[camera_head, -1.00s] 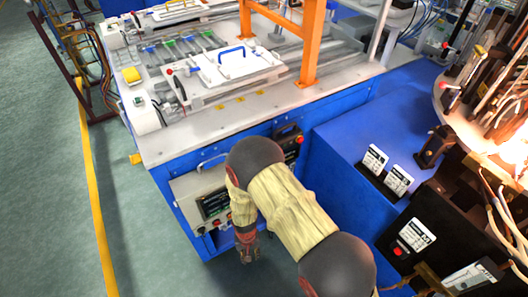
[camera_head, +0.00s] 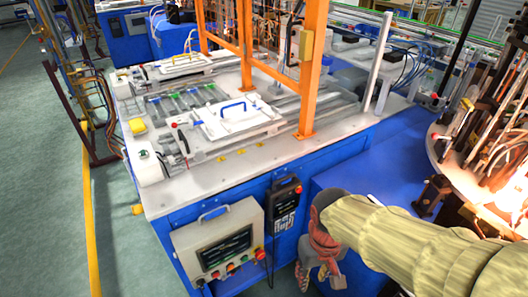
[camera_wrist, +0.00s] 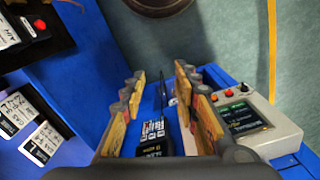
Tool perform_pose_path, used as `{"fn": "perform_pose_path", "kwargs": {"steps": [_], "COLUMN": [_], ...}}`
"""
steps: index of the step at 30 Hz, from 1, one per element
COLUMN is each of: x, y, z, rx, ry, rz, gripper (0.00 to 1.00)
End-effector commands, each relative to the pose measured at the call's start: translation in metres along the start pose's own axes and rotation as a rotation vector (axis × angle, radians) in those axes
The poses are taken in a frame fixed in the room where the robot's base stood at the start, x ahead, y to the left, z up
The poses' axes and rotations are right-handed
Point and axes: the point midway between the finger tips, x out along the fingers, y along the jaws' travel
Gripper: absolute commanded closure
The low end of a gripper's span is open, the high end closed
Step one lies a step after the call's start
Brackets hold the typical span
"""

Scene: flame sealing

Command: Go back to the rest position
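My gripper (camera_head: 320,279) hangs at the end of my arm in front of the blue cabinet, right of the grey control panel (camera_head: 221,247). In the wrist view my gripper (camera_wrist: 160,85) has its two fingers spread apart with nothing held between them. The gap looks down past the blue cabinet side and a black handheld box (camera_wrist: 155,140) mounted there. The control panel (camera_wrist: 250,122) shows just right of the fingers, apart from them.
The white-topped workbench (camera_head: 160,200) carries a fixture with a blue handle (camera_head: 233,106) and an orange post (camera_head: 312,70). A round machine table with bright flames (camera_head: 510,190) is at the right. Green floor (camera_head: 55,210) is free at the left.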

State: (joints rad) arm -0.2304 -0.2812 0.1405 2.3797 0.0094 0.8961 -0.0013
Motion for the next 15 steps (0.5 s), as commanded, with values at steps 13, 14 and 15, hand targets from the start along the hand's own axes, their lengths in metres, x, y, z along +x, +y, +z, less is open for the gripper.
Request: {"fn": "perform_pose_path", "kwargs": {"steps": [13, 14, 15], "x": [-0.138, -0.143, -0.149], "y": [0.049, 0.051, 0.053], "z": [0.033, 0.035, 0.036], "rx": [0.168, 0.176, 0.186], "ry": [0.427, 0.444, 0.462], "rz": [0.046, 0.049, 0.053], "gripper": [0.7, 0.7, 0.7]}}
